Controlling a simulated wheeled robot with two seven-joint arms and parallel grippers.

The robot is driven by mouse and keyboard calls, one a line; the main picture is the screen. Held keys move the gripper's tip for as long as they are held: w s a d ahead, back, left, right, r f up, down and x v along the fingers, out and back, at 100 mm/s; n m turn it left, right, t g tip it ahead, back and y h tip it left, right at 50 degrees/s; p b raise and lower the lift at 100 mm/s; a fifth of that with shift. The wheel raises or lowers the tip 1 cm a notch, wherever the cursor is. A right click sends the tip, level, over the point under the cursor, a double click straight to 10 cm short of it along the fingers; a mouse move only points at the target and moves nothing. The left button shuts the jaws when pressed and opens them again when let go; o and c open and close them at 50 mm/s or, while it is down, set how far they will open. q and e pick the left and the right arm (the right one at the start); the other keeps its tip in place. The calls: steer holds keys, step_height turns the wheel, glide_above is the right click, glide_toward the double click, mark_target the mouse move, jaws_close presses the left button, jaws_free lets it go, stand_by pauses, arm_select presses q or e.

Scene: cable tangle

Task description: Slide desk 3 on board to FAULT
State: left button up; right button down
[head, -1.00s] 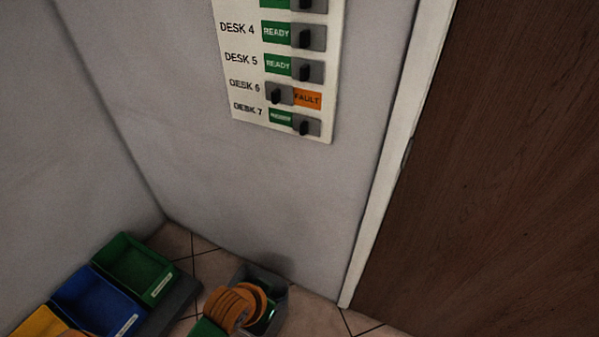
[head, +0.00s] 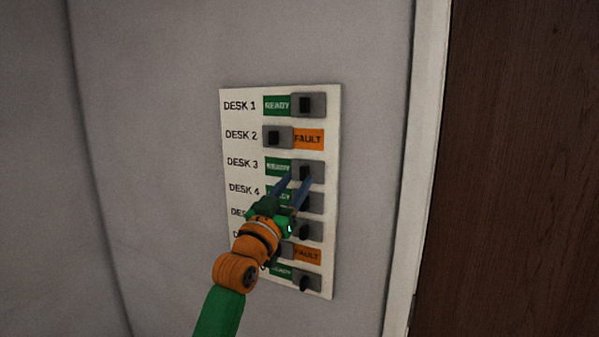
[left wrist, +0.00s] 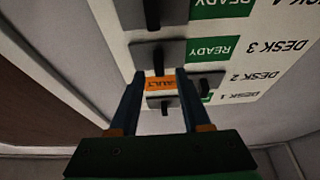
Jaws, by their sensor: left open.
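The board (head: 230,180) hangs on the wall, with a column of desk rows. The desk 3 slider (head: 316,171) is a grey plate with a dark knob. It sits at the right of its row, with the green READY label showing at its left. My left gripper (head: 297,181) is open and reaches up to the board at desk 3. In the upside-down left wrist view, the desk 3 slider (left wrist: 143,54) has its knob roughly between my two fingertips (left wrist: 160,72). I cannot tell whether the fingers straddle it. My right gripper is not in view.
Desk 2's slider (head: 277,137) is at the left with orange FAULT (head: 309,139) showing. Desk 1's slider (head: 317,105) is at the right, with READY. My arm partly covers the lower rows. A brown door (head: 520,170) stands at the right; the wall left of the board is clear.

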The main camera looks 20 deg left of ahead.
mark_target(305, 172)
arm_select(q)
steer(key=shift+p+x, duration=0.35)
steer(key=shift+x, duration=0.95)
steer(key=shift+f, duration=0.1)
jaws_close()
stand_by(0.4)
